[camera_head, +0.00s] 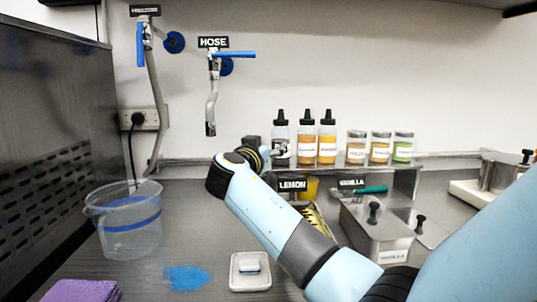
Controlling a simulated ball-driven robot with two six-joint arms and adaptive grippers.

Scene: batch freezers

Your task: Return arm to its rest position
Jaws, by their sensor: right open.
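My right arm, light blue with grey and black joints, reaches in from the lower right across the counter. Its right gripper (260,150) is at the far end of the arm, pointing away toward the back wall and partly hidden behind the black and yellow wrist. It is open, and I see nothing held in it. It shows just left of the squeeze bottles (305,143) and below the hose tap (212,90); I cannot tell the exact gap. My left gripper is not in view.
A clear bucket (128,238) stands at left, near a purple cloth (80,291), a blue spill (187,278) and a small white tray (237,283). A shelf with jars (381,148) and lidded metal containers (378,243) stand behind and beside my arm.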

